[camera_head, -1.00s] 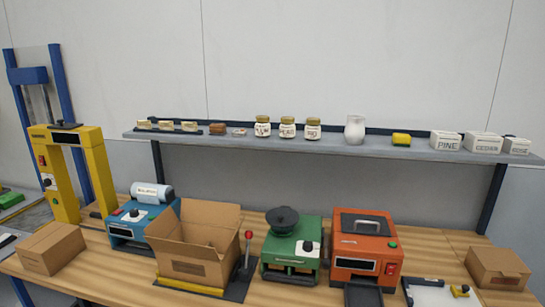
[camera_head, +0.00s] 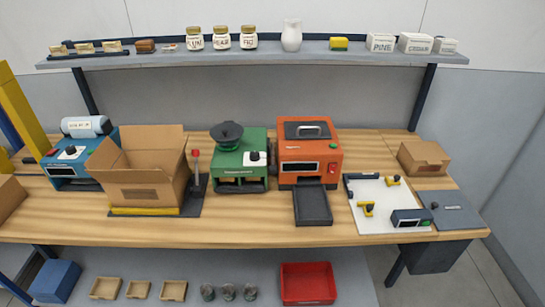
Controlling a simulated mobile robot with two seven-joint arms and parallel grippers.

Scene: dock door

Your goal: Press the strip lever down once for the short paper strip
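A lever with a red knob (camera_head: 196,153) stands upright on a dark base plate, just right of an open cardboard box (camera_head: 143,170) on the wooden bench (camera_head: 260,232). A blue machine (camera_head: 80,160) carrying a white roll (camera_head: 86,126) stands left of the box. I cannot tell from this view which lever is the strip lever. No paper strip can be made out. Neither of my grippers is in view.
A green machine (camera_head: 240,160) and an orange machine (camera_head: 309,155) with a dark tray (camera_head: 312,206) stand right of the lever. A white board (camera_head: 385,205) lies further right. A shelf (camera_head: 270,55) with jars spans above. The bench's front strip is clear.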

